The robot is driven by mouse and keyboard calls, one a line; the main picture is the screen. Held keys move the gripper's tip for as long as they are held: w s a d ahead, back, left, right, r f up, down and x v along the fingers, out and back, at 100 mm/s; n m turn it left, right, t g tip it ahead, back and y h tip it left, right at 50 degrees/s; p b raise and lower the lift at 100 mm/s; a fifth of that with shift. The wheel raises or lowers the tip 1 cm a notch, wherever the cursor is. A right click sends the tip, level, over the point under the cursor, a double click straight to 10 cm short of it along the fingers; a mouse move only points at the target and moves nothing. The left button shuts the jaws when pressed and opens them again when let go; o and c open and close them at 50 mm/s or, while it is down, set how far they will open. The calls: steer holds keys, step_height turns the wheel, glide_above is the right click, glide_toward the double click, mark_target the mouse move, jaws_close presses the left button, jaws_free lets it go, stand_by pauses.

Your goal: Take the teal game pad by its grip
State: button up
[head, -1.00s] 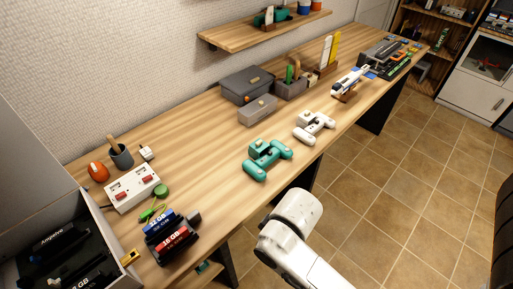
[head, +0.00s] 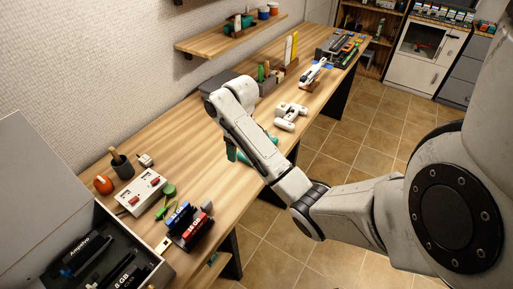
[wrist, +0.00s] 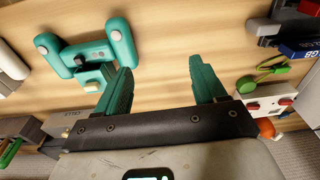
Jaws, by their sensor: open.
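The teal game pad (wrist: 80,58) lies on the wooden desk, left of my gripper in the wrist view. Its two rounded grips and the bar between them show, with a pale block at its lower side. In the head view my arm covers most of the game pad (head: 232,154); only bits show at the arm's edges. My gripper (wrist: 160,73) is open, with two teal fingers and bare desk between them. The left finger is close to the pad's right grip; I cannot tell whether they touch.
A white game pad (head: 291,116) lies farther along the desk (head: 165,135). A white box with red switches (head: 140,191), a green item and blue and red modules (head: 187,225) stand at the near left. A wall shelf (head: 225,40) hangs above.

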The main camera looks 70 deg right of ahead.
steer(key=s+d+g, duration=0.1)
steer(key=s+d, duration=0.3)
steer(key=d, duration=0.1)
steer(key=shift+m, duration=0.3)
steer(key=f+b, duration=0.4)
steer(key=shift+d+f+b, duration=0.25)
steer(key=shift+f+b, duration=0.05)
steer(key=shift+b, duration=0.05)
steer(key=shift+w+a+f+p, duration=0.1)
steer(key=shift+f+p, duration=0.45)
steer(key=shift+f, duration=2.1)
steer(key=shift+c, duration=0.5)
steer(key=c, duration=1.2)
steer(key=shift+r, duration=0.15)
